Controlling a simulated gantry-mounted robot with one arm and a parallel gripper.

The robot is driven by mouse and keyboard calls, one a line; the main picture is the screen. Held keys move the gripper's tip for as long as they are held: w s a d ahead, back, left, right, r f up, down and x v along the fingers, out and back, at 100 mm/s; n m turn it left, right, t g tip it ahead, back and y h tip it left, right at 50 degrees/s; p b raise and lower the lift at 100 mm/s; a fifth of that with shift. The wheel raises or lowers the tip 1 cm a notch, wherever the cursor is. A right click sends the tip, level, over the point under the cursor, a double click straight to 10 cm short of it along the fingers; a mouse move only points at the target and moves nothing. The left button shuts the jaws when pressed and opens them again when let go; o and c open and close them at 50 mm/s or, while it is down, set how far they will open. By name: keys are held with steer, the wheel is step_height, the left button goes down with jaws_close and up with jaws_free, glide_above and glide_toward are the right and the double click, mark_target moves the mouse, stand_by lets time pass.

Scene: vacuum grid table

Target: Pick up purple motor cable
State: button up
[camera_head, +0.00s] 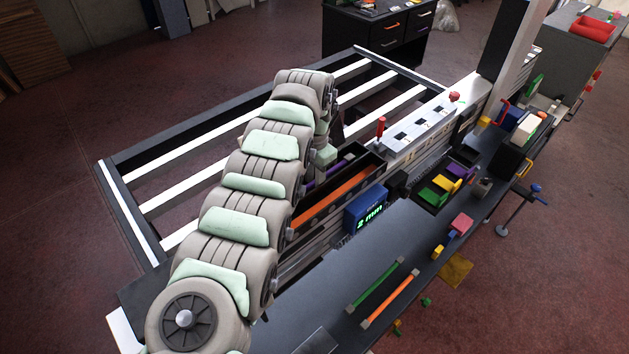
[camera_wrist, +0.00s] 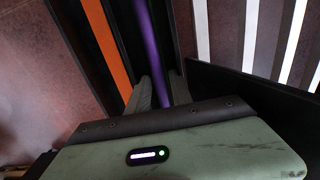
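The purple motor cable (camera_wrist: 150,45) is a long straight purple strip in a dark channel in the wrist view. A short part of it (camera_head: 338,167) shows in the head view, beside my arm; my arm hides the rest. My gripper (camera_wrist: 161,92) is over the channel with one finger on each side of the purple cable. The fingers look apart, with dark gaps between them and the cable, so it does not look gripped. In the head view the gripper is mostly hidden behind my arm.
An orange strip (camera_wrist: 107,45) runs in the neighbouring channel. A dark frame with white slats (camera_head: 215,170) lies beyond my arm. A red-knobbed lever (camera_head: 381,128) rises at the channels' far end.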

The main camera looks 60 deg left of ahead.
jaws_close()
stand_by(0.5)
